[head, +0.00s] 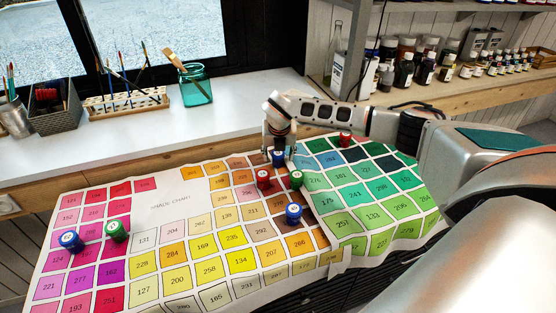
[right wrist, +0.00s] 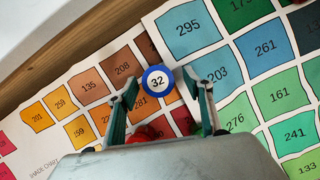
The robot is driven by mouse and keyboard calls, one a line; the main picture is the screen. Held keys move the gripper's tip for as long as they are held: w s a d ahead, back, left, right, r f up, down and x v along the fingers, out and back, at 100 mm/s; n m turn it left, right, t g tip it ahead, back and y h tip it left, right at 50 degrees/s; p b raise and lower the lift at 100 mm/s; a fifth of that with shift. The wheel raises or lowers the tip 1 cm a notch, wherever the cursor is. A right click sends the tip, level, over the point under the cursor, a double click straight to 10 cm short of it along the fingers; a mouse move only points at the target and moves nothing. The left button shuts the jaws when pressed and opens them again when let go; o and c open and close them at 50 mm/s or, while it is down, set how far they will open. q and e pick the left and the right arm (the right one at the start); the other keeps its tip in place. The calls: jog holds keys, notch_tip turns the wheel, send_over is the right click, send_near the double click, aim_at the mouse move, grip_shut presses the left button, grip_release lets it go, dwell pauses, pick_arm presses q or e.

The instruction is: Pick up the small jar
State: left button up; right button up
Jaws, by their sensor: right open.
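Several small jars with colored lids stand on the shade chart (head: 170,203). In the right wrist view a blue-lidded jar marked 32 (right wrist: 157,79) sits between the fingertips of my right gripper (right wrist: 160,84), which is open around it. In the head view my right gripper (head: 279,146) points down at that jar (head: 278,158), near the chart's back edge. A red-lidded jar (head: 263,178) and a green-lidded jar (head: 296,178) stand just in front. In the right wrist view the red jar (right wrist: 143,133) is partly hidden by my gripper. My left gripper is not in view.
Another blue-lidded jar (head: 293,213) stands nearer the front, and a red-lidded one (head: 345,140) at the back right. A blue (head: 70,240) and a green jar (head: 117,231) stand at the left. Behind are a white sill (head: 130,133) with brushes and a bottle shelf (head: 470,86).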

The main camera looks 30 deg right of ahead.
aim_at(278, 153)
jog(key=shift+x, duration=0.95)
jog(key=shift+a, duration=0.1)
jog(key=c, duration=1.2)
jog(key=shift+r, duration=0.5)
notch_tip(278, 153, up, 19)
jog(key=shift+a+p, duration=0.1)
jog(key=shift+p, duration=0.4)
